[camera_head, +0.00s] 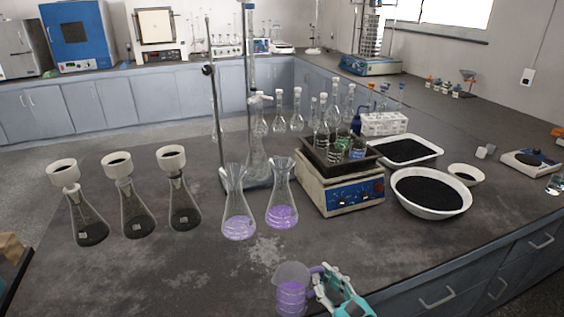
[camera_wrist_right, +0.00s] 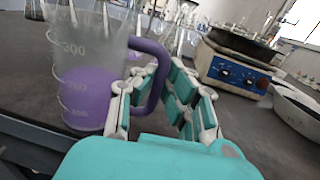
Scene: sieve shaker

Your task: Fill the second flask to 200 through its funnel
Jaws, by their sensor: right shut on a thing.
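A clear measuring jug (camera_head: 291,291) with purple liquid is at the front edge of the bench. In the right wrist view the jug (camera_wrist_right: 85,75) shows a purple handle, a 300 mark and lower marks, with liquid below the 300 line. My right gripper (camera_head: 323,280) is shut on its handle. Two clear flasks with flared, funnel-like tops stand beyond the jug: the left flask (camera_head: 238,212) and the right flask (camera_head: 282,206). Both hold purple liquid in their lower part. Their level marks are too small to read. My left gripper is out of view.
Several things stand near: three flasks with white funnels and dark contents (camera_head: 131,212) at left, a retort stand (camera_head: 217,130) behind, a blue-fronted hot plate (camera_head: 352,194) and a white bowl of black grains (camera_head: 432,205) at right. The bench front-left is clear.

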